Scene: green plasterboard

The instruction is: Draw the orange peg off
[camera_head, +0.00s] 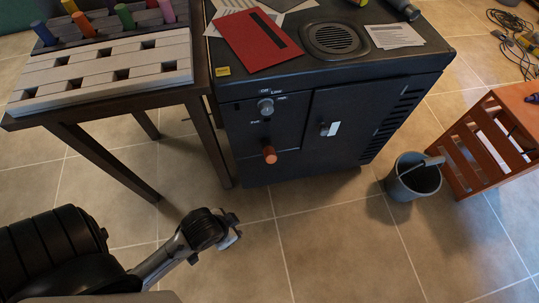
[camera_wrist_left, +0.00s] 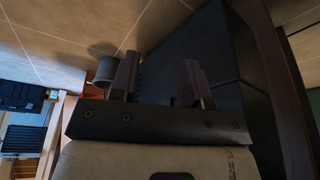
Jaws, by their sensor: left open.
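An orange-brown cylinder (camera_head: 270,155) also sticks out of the black cabinet's front. My left gripper (camera_head: 230,234) is low over the floor, in front of the table and cabinet, apart from both. In the left wrist view its fingers (camera_wrist_left: 157,82) are spread with nothing between them. My right gripper is not in view.
The black cabinet (camera_head: 340,115) stands right of the dark table (camera_head: 95,150), with a red folder (camera_head: 256,40) and papers on top. A grey bucket (camera_head: 412,178) and a red-brown slatted crate (camera_head: 480,140) stand at the right. The tiled floor (camera_head: 340,240) in front is clear.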

